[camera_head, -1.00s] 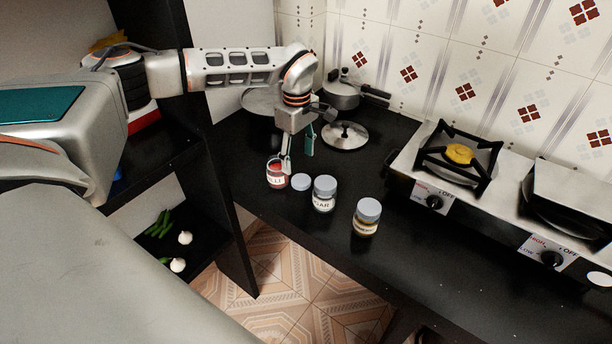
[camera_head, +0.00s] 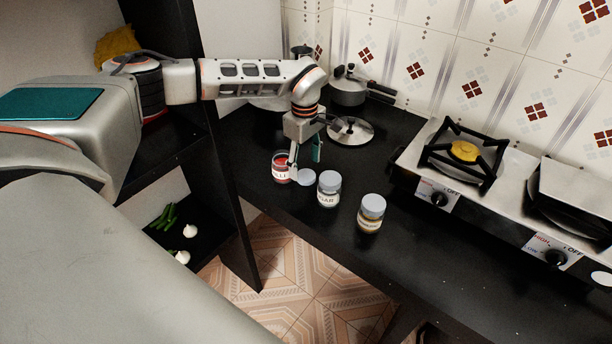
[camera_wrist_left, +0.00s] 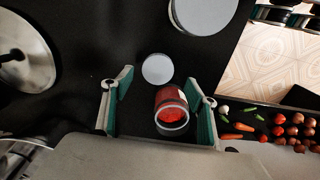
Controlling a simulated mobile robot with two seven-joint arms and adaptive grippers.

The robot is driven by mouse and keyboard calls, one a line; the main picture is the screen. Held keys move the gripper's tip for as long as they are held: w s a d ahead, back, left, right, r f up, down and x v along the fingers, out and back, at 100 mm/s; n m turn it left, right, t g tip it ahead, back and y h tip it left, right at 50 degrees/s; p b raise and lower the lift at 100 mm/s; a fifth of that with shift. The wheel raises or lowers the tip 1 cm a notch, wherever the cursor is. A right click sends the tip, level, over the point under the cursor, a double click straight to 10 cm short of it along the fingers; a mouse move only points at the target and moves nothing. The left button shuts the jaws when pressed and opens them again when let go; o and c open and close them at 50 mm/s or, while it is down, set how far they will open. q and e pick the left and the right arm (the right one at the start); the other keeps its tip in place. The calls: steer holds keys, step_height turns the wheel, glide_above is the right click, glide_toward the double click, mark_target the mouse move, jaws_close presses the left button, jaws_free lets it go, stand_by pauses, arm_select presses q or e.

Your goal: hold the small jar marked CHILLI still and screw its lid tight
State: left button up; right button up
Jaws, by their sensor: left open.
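The small jar with a label partly reading "LLI" (camera_head: 281,171) stands upright on the black counter. It is open and red inside; it also shows in the left wrist view (camera_wrist_left: 172,112). A pale grey-blue lid (camera_head: 306,177) lies flat on the counter beside it, and shows in the left wrist view (camera_wrist_left: 157,69). My left gripper (camera_head: 305,163) is open and low by the jar. In the left wrist view its fingers stand either side of the jar, which is nearer the right finger; I cannot tell if they touch. My right gripper is not in view.
A second jar (camera_head: 329,189) and a third jar (camera_head: 371,213), both lidded, stand right of the lid. A metal pot lid (camera_head: 350,131) and a pot (camera_head: 347,91) are behind. The stove (camera_head: 406,160) is at right. The counter's front edge is close to the jars.

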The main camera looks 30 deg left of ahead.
mark_target(306, 175)
arm_select(q)
steer(key=shift+w+d+f, duration=0.1)
steer(key=shift+w+f, duration=0.1)
steer(key=shift+f, duration=1.6)
steer(key=shift+c, duration=0.3)
steer(key=c, duration=0.7)
